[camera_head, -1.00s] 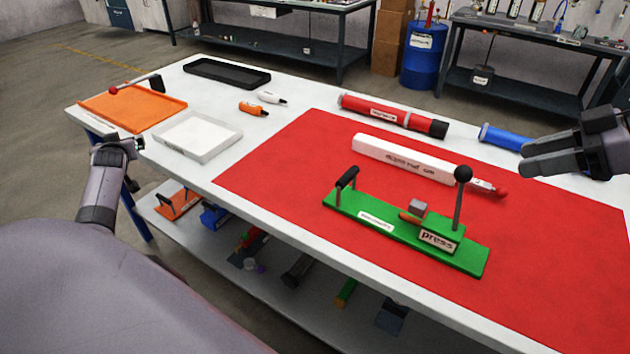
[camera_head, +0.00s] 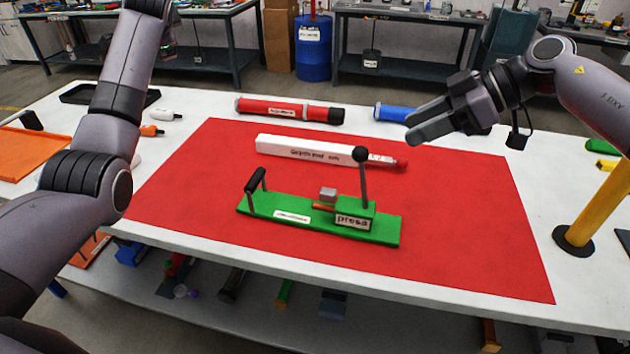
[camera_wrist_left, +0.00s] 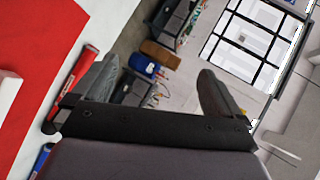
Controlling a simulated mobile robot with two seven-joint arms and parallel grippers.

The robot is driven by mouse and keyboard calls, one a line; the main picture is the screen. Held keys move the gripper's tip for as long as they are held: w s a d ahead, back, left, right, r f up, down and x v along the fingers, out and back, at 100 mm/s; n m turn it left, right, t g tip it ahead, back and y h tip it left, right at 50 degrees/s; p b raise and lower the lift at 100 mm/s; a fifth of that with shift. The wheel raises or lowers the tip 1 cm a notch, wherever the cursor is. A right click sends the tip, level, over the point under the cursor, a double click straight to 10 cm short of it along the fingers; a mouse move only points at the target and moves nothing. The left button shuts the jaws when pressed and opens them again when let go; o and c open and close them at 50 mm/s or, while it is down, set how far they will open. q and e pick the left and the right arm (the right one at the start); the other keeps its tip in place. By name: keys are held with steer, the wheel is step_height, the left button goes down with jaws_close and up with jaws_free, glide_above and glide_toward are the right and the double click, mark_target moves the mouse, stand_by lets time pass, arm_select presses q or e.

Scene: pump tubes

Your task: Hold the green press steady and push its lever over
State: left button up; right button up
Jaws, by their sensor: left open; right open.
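The green press (camera_head: 290,225) lies flat on the red mat (camera_head: 450,250). It has a black handle (camera_head: 256,180) at its left end. Its lever (camera_head: 364,180), a dark rod with a black ball on top, stands nearly upright at its right part. My right gripper (camera_head: 410,128) is open and empty, above the mat, to the right of and behind the lever. My left arm rises at the left of the head view, its gripper out of that frame. In the left wrist view the left gripper (camera_wrist_left: 155,85) is open and empty, facing past the table toward the room.
A long white box (camera_head: 305,149) lies behind the press. A red tube (camera_head: 285,109) and a blue tube (camera_head: 392,112) lie farther back. A yellow post (camera_head: 595,205) stands at the right. The mat in front of the press is clear.

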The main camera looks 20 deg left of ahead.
arm_select(q)
steer(key=s+d+r+m+t+y, duration=0.1)
steer(key=d+r+m, duration=0.2)
steer(key=d+r, duration=0.45)
steer(key=s+d+r+m, duration=0.1)
steer(key=d+r+m, duration=0.25)
steer(key=r, duration=0.65)
steer(key=m+g+h, duration=0.4)
steer(key=g+h, duration=0.5)
steer(key=g, duration=0.2)
glide_above(319, 213)
steer(key=shift+n, duration=0.25)
step_height(319, 213, down, 42)
steer(key=shift+w+r, duration=0.1)
steer(key=shift+f, duration=3.75)
